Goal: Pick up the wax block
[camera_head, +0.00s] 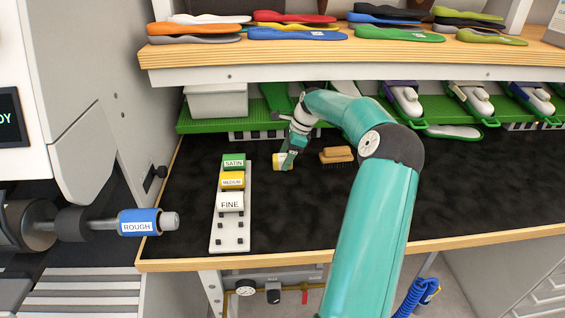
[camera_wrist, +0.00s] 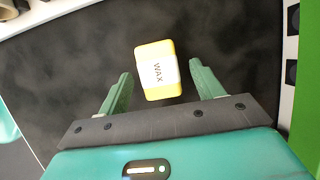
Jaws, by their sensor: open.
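The wax block (camera_wrist: 157,71) is a small yellow block with a white "WAX" label. It lies on the dark work surface, between and just ahead of the fingers in the wrist view. My gripper (camera_wrist: 161,84) is open, with one green finger to each side of the block and a gap visible on both sides. In the head view the wax block (camera_head: 280,161) shows beside my gripper (camera_head: 287,163), partly hidden by it. The block is not held.
A wooden brush (camera_head: 337,155) lies just right of the block. A white rack (camera_head: 230,235) with SATIN, MEDIUM and FINE sleeves stands to the left. A blue ROUGH sleeve (camera_head: 138,222) sits on the machine spindle. The bench (camera_head: 430,205) is clear at the front right. A shelf (camera_head: 350,65) overhangs the back.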

